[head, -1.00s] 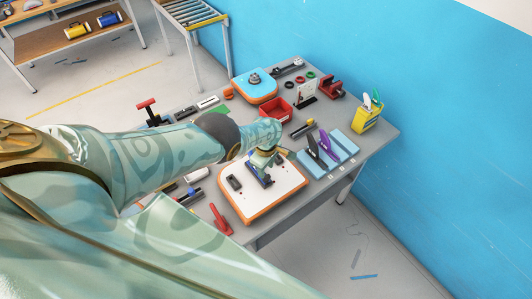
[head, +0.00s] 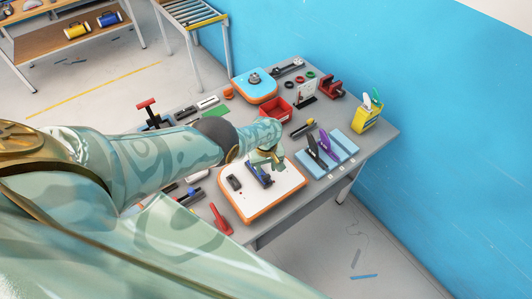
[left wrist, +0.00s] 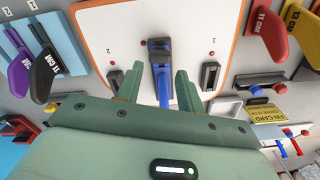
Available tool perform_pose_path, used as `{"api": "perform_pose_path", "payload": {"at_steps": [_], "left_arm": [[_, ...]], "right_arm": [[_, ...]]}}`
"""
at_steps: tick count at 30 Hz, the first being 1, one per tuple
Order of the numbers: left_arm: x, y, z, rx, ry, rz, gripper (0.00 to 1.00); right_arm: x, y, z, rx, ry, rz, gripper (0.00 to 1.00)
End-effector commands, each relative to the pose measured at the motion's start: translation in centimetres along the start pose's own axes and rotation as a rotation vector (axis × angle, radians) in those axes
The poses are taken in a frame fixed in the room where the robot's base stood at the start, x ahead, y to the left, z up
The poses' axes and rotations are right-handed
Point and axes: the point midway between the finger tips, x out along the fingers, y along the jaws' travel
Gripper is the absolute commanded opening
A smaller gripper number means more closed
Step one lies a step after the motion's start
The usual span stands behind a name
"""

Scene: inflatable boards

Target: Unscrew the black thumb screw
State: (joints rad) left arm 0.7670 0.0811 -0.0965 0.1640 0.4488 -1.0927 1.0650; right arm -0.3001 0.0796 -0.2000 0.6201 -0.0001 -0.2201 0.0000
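A white board with an orange rim (head: 284,203) lies on the grey table. A blue and black clamp-like piece (head: 258,177) stands on it, and it also shows in the left wrist view (left wrist: 161,62). Black blocks sit to either side of it in the left wrist view, one on the right (left wrist: 210,76) and one on the left (left wrist: 117,80). I cannot tell for certain which black part is the thumb screw. My left gripper (left wrist: 159,88) is open, its two fingers apart with the blue part showing between them. Nothing is clearly gripped. My right gripper is not in view.
A red-handled tool (head: 220,220) lies left of the board. A light blue rack (head: 339,147) holds dark and purple pieces on the right. A red bin (head: 276,113), an orange-rimmed blue board (head: 254,86) and a yellow box (head: 367,117) stand farther back.

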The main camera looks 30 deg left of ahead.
Motion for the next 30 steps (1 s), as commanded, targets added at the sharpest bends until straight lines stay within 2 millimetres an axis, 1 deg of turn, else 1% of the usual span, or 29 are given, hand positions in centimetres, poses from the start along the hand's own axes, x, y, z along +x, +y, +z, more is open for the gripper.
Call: {"api": "perform_pose_path", "payload": {"at_steps": [2, 6, 8, 17, 21, 24, 30], "left_arm": [[0.01, 0.01, 0.02, 0.058, 0.0, 0.0, 0.38], [0.0, 0.03, 0.01, 0.261, 0.001, 0.0, 0.38], [0.01, 0.02, 0.03, 0.318, 0.001, 0.0, 0.38], [0.02, 0.02, 0.03, 0.368, 0.001, 0.0, 0.38], [0.02, 0.04, 0.04, 0.557, 0.002, 0.001, 0.38], [0.01, 0.04, 0.03, 0.668, 0.002, 0.001, 0.38], [0.01, 0.04, 0.03, 0.696, 0.002, 0.001, 0.38]], "right_arm": [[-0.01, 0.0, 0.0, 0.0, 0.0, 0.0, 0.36], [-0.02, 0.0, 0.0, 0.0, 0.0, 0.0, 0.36], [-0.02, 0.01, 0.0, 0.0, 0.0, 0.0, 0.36], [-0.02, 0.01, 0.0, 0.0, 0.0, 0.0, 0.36], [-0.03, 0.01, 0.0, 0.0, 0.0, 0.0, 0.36], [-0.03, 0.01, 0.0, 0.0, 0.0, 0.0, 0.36], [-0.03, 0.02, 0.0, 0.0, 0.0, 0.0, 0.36]]}}
